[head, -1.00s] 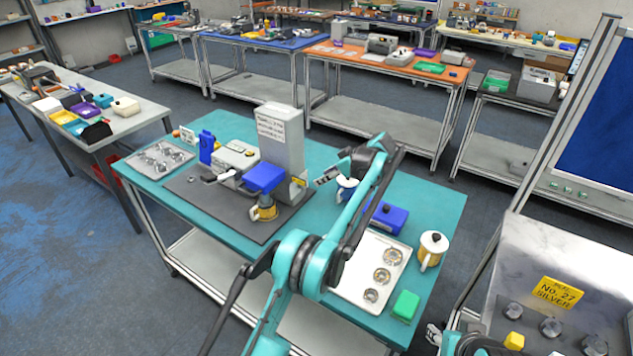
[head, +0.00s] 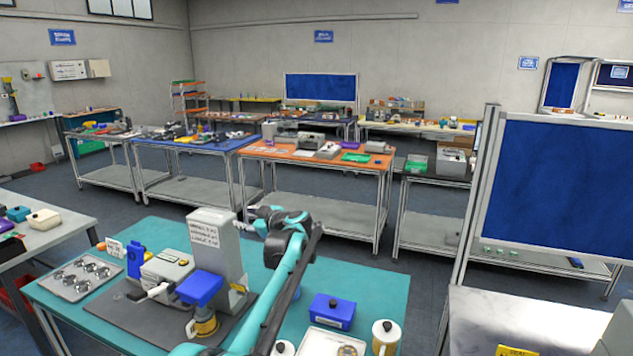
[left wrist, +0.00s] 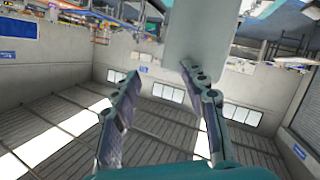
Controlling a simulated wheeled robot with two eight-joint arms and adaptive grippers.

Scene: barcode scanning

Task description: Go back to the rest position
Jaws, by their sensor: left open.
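My left arm, teal and black, rises over the teal table (head: 375,290) in the head view. My left gripper (head: 262,214) is raised beside the top of a grey column (head: 217,250) with a printed label. In the left wrist view the two fingers (left wrist: 160,74) are spread apart with nothing between them. A plain grey block face (left wrist: 202,35) shows just beyond them. My right gripper is outside the head view.
A framed blue panel (head: 560,190) stands at right.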

